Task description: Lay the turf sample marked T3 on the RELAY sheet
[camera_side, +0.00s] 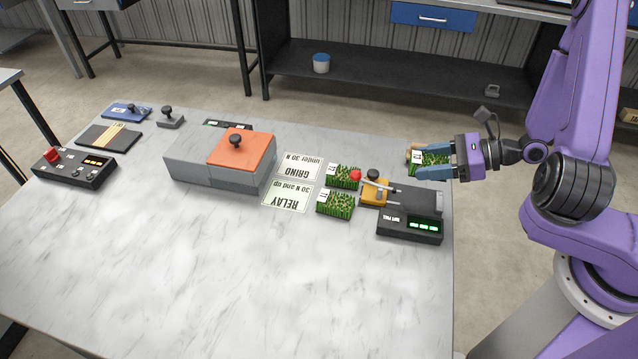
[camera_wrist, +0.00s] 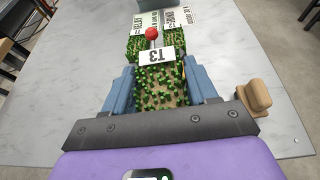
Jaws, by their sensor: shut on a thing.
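The turf sample marked T3 (camera_wrist: 163,92) is a small green block with a white label. My gripper (camera_side: 418,163) is shut on it, with a blue finger on each side. In the side view the held turf (camera_side: 430,158) is near the table's right edge, apparently above the tabletop. The pale green RELAY sheet (camera_side: 286,201), marked "30 N and up", lies mid-table to the left of my gripper, with bare surface showing. In the wrist view the RELAY sheet (camera_wrist: 143,20) is at the top, beyond T3.
Two other turf samples (camera_side: 343,175) (camera_side: 335,204) sit right of the sheets. The GRIND sheet (camera_side: 300,167) adjoins RELAY. A pull tester (camera_side: 410,226) with a red-knobbed lever (camera_side: 356,175) stands between my gripper and RELAY. A grey box (camera_side: 215,165) with an orange lid is left of the sheets.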

